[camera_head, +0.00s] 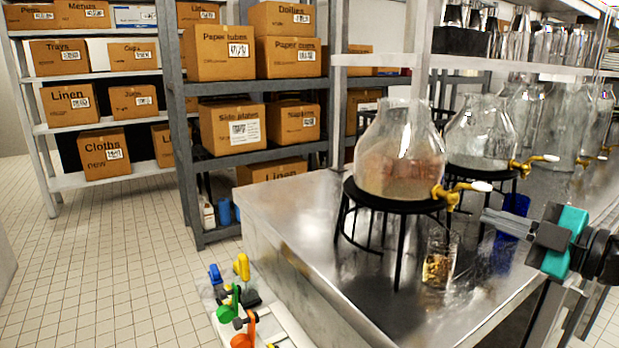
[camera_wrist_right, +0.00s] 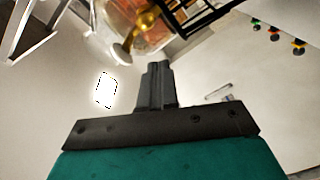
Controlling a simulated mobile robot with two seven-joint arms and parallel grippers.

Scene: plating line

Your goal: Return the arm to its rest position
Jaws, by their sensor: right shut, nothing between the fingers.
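My right gripper (camera_head: 487,216) comes in from the right edge in the head view, with a teal body and grey fingers. Its fingers are shut with nothing between them. They are to the right of the glass tumbler (camera_head: 440,258), apart from it in the picture. The tumbler holds something amber and stands on the steel counter below the brass tap (camera_head: 452,195) of a glass dispenser (camera_head: 400,155). In the right wrist view the shut fingers (camera_wrist_right: 158,70) point toward the tap (camera_wrist_right: 138,30), which shows near the top. My left gripper is not in view.
The dispenser stands on a black wire stand (camera_head: 398,235). A second dispenser (camera_head: 482,135) and a blue container (camera_head: 512,215) are behind. Glassware fills the shelf (camera_head: 500,63) above. The counter's front left (camera_head: 290,225) is clear. Coloured objects (camera_head: 235,305) sit low beyond the counter's left edge.

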